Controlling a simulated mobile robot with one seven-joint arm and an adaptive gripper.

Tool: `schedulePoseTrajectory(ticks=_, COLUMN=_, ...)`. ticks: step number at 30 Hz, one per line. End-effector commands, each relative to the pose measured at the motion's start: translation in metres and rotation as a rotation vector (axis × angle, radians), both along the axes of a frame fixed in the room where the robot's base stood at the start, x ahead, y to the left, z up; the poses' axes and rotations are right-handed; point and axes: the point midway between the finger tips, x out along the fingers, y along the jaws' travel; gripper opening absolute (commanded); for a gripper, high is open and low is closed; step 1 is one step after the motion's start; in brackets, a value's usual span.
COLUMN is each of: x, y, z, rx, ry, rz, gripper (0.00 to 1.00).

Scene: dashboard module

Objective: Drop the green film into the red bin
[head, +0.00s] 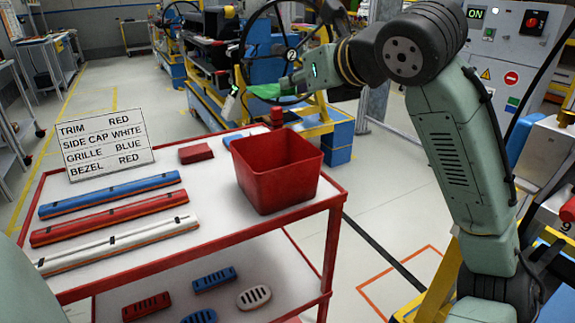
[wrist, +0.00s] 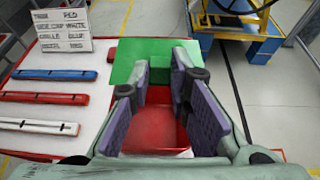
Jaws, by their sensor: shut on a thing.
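The green film (head: 266,91) is a thin flat sheet held at the fingertips of my gripper (head: 287,86), beyond and above the red bin in the head view. In the wrist view the film (wrist: 126,60) spreads flat across the tips of my gripper (wrist: 160,72), whose purple-padded fingers have a narrow gap between them. The red bin (head: 270,185) is an open box on the right end of the cart. Its red inside (wrist: 160,130) shows between the fingers in the wrist view. My gripper covers parts of the bin there.
A white-topped cart (head: 215,228) with red edges carries blue (head: 110,195), red (head: 110,217) and white (head: 118,246) trim strips, a red block (head: 196,153) and a label sign (head: 103,145). A yellow-blue frame with a steering wheel (head: 292,55) stands behind. The floor right of the cart is clear.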

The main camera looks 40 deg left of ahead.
Motion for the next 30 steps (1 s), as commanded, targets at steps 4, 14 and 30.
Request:
schedulePoseTrajectory(ticks=4, x=-0.001, y=0.000, z=-0.008, rx=0.000, ry=0.000, rz=0.001, gripper=0.07)
schedulePoseTrajectory(ticks=14, x=0.000, y=0.000, z=-0.046, rx=0.000, ry=0.000, rz=0.000, gripper=0.07)
schedulePoseTrajectory(ticks=30, x=0.000, y=0.000, z=-0.060, rx=0.000, ry=0.000, rz=0.000, gripper=0.21)
